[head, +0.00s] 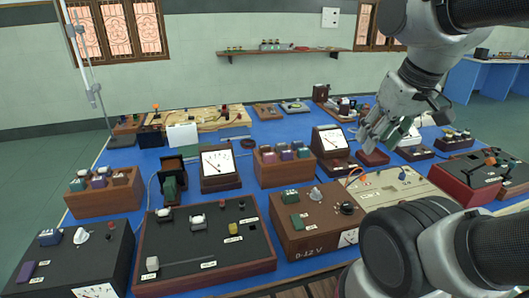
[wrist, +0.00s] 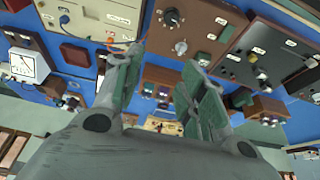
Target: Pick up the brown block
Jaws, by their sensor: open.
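I cannot single out the brown block surely in the wrist view.
A black-topped box (head: 205,245) stands left of the brown box, and a beige panel (head: 400,188) stands right. Behind are a wooden holder (head: 284,169) with coloured blocks and two dial meters (head: 219,170) (head: 330,148). The blue bench is crowded, with narrow gaps.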

